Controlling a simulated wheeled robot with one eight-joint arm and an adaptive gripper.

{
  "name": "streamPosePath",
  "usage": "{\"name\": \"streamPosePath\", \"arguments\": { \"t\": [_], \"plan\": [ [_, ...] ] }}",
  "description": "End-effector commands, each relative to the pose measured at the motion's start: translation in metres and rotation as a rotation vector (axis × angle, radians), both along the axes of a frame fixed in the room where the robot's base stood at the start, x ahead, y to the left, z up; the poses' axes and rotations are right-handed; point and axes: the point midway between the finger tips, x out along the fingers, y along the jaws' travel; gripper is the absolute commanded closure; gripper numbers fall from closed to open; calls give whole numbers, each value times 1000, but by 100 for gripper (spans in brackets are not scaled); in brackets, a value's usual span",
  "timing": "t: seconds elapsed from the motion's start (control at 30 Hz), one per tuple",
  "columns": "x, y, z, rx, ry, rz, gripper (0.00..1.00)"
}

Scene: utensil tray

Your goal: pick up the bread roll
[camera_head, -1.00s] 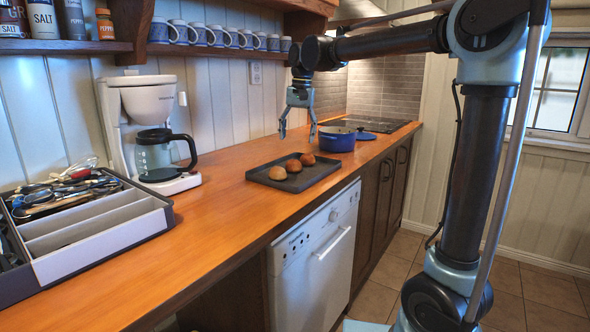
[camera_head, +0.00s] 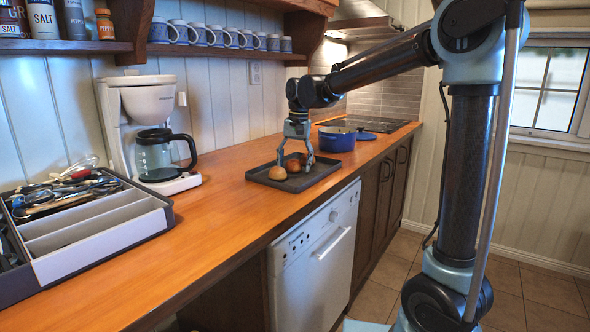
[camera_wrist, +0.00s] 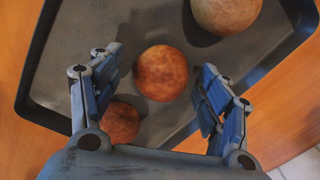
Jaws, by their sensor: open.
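Three round brown objects that look like bread rolls sit in a row on a dark tray (camera_head: 283,185). The middle, reddish-brown one (camera_wrist: 161,73) lies between my open fingers in the wrist view; it also shows in the head view (camera_head: 293,166). A larger, paler one (camera_wrist: 226,12) is at the top right of the wrist view, and a smaller, darker one (camera_wrist: 120,122) is at the lower left, close by the left finger. My gripper (camera_head: 296,161) points down over the tray, fingers spread on either side of the middle roll. A gap shows on both sides of it.
A blue pot (camera_head: 337,140) stands just behind the tray, near the dark cooktop. A coffee maker (camera_head: 150,130) and a utensil tray (camera_head: 100,228) are on the left. The wooden counter between the utensil tray and the dark tray is clear.

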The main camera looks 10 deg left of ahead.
Motion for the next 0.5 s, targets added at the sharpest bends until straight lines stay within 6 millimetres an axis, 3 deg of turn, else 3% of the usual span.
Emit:
{"name": "streamPosePath", "arguments": {
  "t": [0.2,0.37,0.5],
  "plan": [
    [0,0,0,0,0,0,30],
    [0,0,0,0,0,0,61],
    [0,0,0,0,0,0,65]
  ]
}}
